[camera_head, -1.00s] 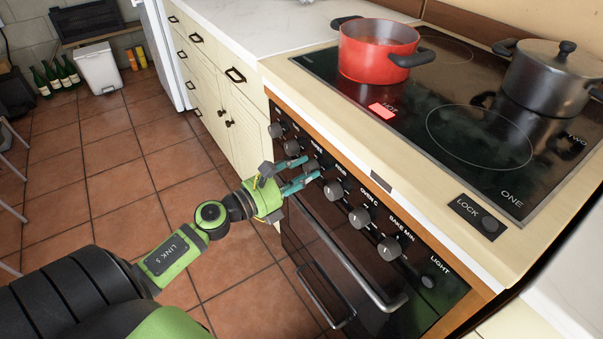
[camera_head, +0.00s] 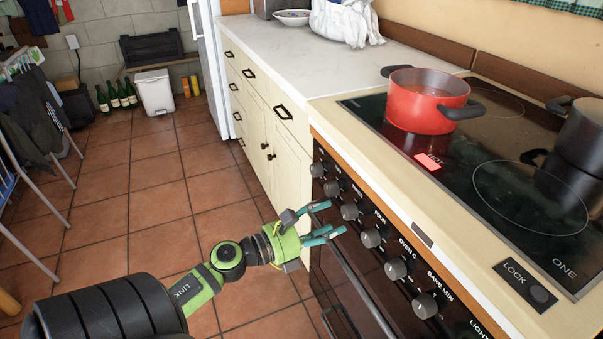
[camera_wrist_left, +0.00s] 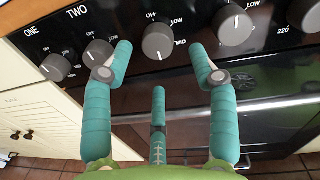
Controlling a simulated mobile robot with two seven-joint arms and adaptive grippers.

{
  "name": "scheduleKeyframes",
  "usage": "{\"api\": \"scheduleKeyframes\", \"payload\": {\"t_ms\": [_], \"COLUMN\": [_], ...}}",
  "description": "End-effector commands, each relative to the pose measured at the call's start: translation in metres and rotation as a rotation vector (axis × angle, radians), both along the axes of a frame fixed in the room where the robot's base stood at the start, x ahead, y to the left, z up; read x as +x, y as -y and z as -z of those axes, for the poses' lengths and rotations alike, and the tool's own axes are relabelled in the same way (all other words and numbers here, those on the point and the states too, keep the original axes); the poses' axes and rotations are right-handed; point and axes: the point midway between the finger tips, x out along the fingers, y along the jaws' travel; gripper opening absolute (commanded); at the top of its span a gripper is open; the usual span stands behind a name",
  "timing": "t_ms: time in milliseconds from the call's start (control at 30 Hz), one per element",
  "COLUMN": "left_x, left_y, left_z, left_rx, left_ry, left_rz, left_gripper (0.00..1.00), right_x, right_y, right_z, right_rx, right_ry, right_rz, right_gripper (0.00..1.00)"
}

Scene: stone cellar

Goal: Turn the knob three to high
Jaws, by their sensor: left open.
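Knob three (camera_head: 349,211) is a round dark grey knob, third from the far end of the row on the black stove front. It also shows in the left wrist view (camera_wrist_left: 158,41), its white mark on the lower part of its face, with "LOW" and "MID" printed to its right. My left gripper (camera_head: 332,218) is open just in front of this knob. In the wrist view two teal fingers stand left and right of the knob, and a third is below it; nothing is between them. Contact does not show. My right gripper is not in view.
Neighbouring knobs two (camera_wrist_left: 98,52) and four (camera_wrist_left: 232,25) sit close on either side. An oven handle (camera_wrist_left: 240,108) runs below. A red pot (camera_head: 427,103) stands on the cooktop above, near a lit red mark (camera_head: 427,161).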

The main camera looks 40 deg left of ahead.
Motion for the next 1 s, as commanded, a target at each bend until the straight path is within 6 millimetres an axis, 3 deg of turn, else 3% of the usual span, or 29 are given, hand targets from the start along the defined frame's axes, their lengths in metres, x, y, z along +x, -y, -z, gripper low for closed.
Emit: {"api": "scheduleKeyframes", "payload": {"t_ms": [200,400,1000], "left_x": [-0.046,-0.072,-0.078], "left_y": [-0.015,-0.024,-0.026], "left_z": [0.002,0.001,0.001], "left_rx": [-0.003,0.001,0.002], "left_ry": [-0.005,-0.003,-0.002], "left_rz": [-0.002,0.0,0.003], "left_gripper": [0.59,0.59,0.59], "right_x": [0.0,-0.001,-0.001], "right_y": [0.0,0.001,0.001], "right_z": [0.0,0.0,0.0], "right_rx": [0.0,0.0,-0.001], "right_ry": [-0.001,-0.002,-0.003], "right_rz": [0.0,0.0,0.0], "right_gripper": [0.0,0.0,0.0]}}
